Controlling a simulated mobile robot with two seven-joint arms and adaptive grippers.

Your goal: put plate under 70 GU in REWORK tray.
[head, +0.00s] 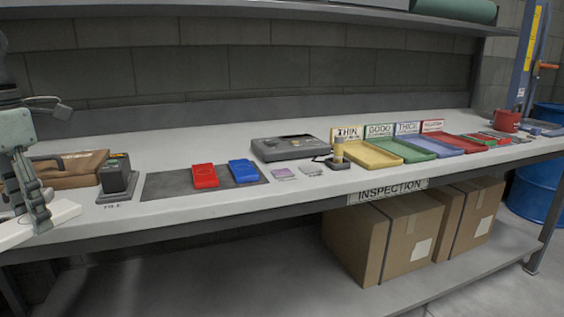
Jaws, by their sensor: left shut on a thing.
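My left gripper (40,208) is at the far left edge, fingers down and shut, over the front of the bench. A flat white piece (62,213) lies at its fingertips; the grip itself is partly hidden. A red plate (205,176) and a blue plate (244,171) lie on the dark mat (170,186). A dark meter-like device (116,176) stands left of the mat. Sign-topped trays stand to the right: yellow THIN (373,156), green GOOD (404,150), blue THICK (436,146) and a red one (465,142) whose sign is unreadable. My right gripper is not in view.
A brown case (68,168) lies behind the gripper. A grey case (288,147), small purple (284,174) and grey (311,169) pieces and a tan-topped tool (338,152) are mid-bench. A red mug (507,121) stands far right. Cartons (385,240) sit below.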

